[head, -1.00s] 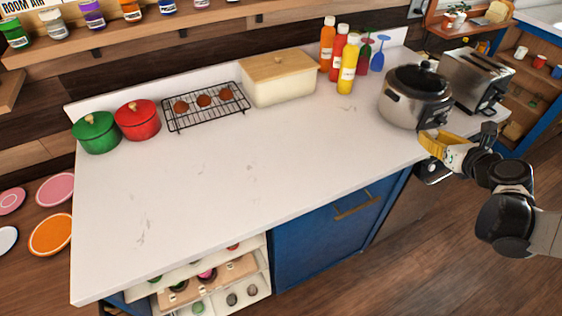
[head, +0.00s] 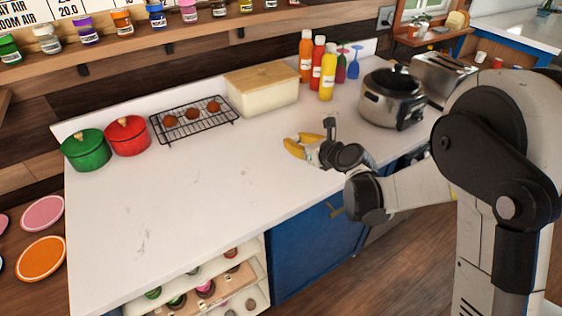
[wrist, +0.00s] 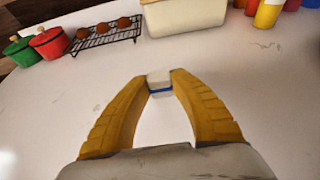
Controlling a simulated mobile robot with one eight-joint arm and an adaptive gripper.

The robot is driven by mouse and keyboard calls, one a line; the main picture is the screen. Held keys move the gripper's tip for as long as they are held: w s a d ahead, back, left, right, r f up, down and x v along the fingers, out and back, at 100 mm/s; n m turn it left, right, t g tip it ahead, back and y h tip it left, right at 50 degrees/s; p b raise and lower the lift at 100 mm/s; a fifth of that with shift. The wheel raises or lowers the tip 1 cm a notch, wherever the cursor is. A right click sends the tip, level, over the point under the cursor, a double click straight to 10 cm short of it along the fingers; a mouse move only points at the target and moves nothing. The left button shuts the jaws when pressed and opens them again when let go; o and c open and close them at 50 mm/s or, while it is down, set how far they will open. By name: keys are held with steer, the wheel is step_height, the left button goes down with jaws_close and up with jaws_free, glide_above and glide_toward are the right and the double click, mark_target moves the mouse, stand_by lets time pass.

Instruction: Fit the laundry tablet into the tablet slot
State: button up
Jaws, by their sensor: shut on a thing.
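My gripper (head: 288,147) has yellow fingers and is over the middle-right part of the white counter. In the wrist view the fingertips (wrist: 160,80) are closed on a small white tablet with a blue band, the laundry tablet (wrist: 159,79). The tablet's lower part shows between the fingers; in the head view it is too small to make out. The tablet is held above the counter, apart from other things. I cannot make out a tablet slot in either view.
The white counter (head: 190,205) is clear around my gripper. Behind stand a cream bin (head: 262,95), a wire rack (head: 160,133) with brown rolls, red and green pots (head: 86,150), and several bottles (head: 328,75). A steel cooker (head: 385,105) stands to the right.

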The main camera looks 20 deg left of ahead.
mark_target(284, 163)
steer(key=a+f, duration=0.1)
steer(key=s+a+f, duration=0.1)
steer(key=a, duration=0.1)
steer(key=shift+s+a+f+b, duration=0.1)
steer(key=shift+s+b, duration=0.05)
steer(key=shift+b, duration=0.25)
steer(key=shift+f+b, duration=0.85)
steer(key=shift+f, duration=1.1)
steer(key=shift+f, duration=0.15)
steer(key=o, duration=0.9)
